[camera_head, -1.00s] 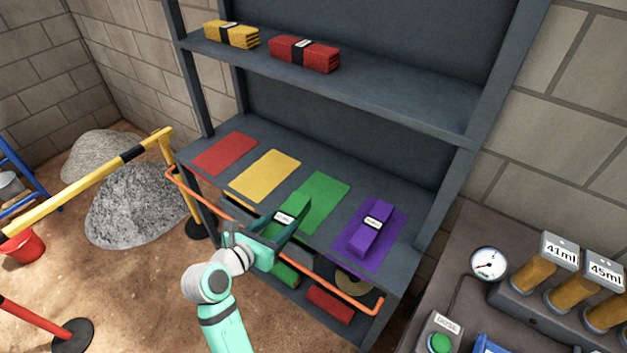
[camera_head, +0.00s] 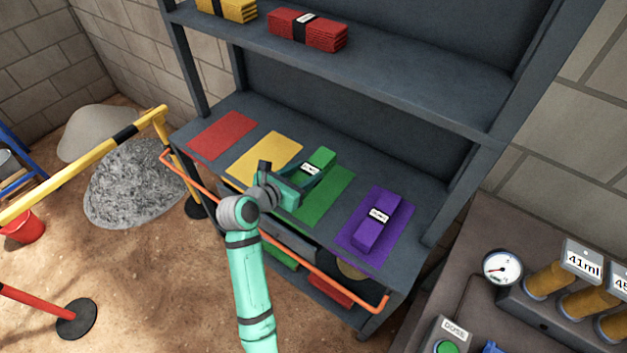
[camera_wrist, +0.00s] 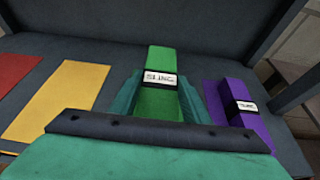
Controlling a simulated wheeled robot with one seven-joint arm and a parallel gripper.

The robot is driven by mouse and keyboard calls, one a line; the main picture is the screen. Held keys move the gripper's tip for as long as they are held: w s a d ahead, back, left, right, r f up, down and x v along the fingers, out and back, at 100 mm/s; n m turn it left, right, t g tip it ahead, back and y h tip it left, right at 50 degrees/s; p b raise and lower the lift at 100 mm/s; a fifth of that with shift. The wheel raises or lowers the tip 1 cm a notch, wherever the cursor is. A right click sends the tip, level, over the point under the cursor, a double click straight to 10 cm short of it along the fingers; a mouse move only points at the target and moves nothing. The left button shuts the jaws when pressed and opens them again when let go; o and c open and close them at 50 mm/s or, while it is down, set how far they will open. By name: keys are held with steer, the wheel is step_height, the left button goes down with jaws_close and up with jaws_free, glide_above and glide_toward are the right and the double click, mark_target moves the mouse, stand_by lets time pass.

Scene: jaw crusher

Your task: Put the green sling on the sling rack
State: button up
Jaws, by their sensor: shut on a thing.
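The green sling (camera_head: 319,160) is a folded green bundle with a black band and a white label. My gripper (camera_head: 306,180) is shut on it and holds it over the green mat (camera_head: 333,204) on the rack's shelf. In the wrist view the green sling (camera_wrist: 160,92) lies between the two teal fingers, its far end pointing to the shelf's back. Whether its underside touches the mat is hidden. The sling rack (camera_head: 400,131) is dark grey, with red, yellow, green and purple mats on its middle shelf.
A purple sling (camera_head: 377,222) lies on the purple mat, right of the green one. The red mat (camera_head: 222,135) and yellow mat (camera_head: 264,158) are bare. An orange rail (camera_head: 330,280) runs along the rack's front. Yellow and red slings (camera_head: 308,30) lie on the upper shelf.

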mark_target(312, 174)
steer(key=f, duration=0.1)
steer(key=w+d+f, duration=0.1)
steer(key=w+f, duration=0.1)
steer(key=shift+w+d+f, duration=0.25)
steer(key=shift+d+f, duration=0.1)
steer(key=shift+d, duration=0.05)
steer(key=shift+w+d+f, duration=0.1)
steer(key=shift+w+f, duration=0.05)
steer(key=shift+f, duration=0.8)
steer(key=shift+w+d+f, duration=0.1)
steer(key=shift+f, duration=0.85)
steer(key=shift+f, duration=0.15)
steer(key=o, duration=1.4)
